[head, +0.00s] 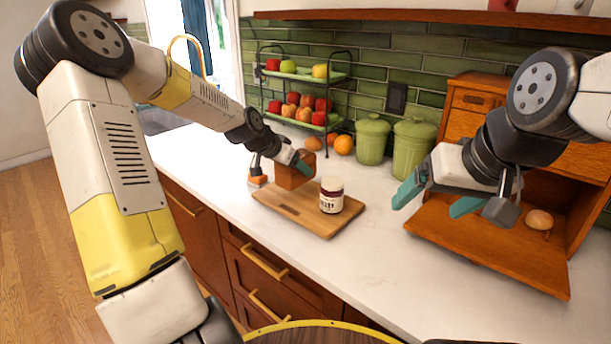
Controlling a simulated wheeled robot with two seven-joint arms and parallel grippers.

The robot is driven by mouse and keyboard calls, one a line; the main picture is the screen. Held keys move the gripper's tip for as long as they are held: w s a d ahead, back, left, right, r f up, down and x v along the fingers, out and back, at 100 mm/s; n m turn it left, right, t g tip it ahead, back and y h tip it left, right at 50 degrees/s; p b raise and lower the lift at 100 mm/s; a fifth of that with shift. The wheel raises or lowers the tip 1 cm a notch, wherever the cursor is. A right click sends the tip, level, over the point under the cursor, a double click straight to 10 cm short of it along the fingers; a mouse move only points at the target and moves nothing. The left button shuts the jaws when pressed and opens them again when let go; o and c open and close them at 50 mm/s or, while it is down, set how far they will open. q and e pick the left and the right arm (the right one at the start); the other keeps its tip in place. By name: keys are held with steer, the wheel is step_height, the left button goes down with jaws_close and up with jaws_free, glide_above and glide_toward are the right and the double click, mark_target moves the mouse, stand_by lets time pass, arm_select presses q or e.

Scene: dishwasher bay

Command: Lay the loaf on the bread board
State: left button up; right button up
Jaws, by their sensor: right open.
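The loaf (291,178) is a brown block at the back left end of the bread board (285,206). My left gripper (301,164) is at the loaf, with a teal finger across its upper right side; the other finger is hidden. It looks shut on the loaf. I cannot tell whether the loaf touches the board. A jar (331,195) with a pale lid and label stands upright on the board's right part. My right gripper (432,198) is open and empty, its teal fingers apart, in front of the wooden bread bin (480,243).
A round bun (540,219) lies on the bin's lowered door. Two green canisters (372,140) and a fruit rack (290,100) stand at the back wall, with oranges (344,144) beside them. A small orange item (257,181) is left of the loaf. The front counter is clear.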

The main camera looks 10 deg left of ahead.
arm_select(q)
steer(key=shift+f, duration=2)
steer(key=shift+f, duration=0.1)
steer(key=o, duration=1.7)
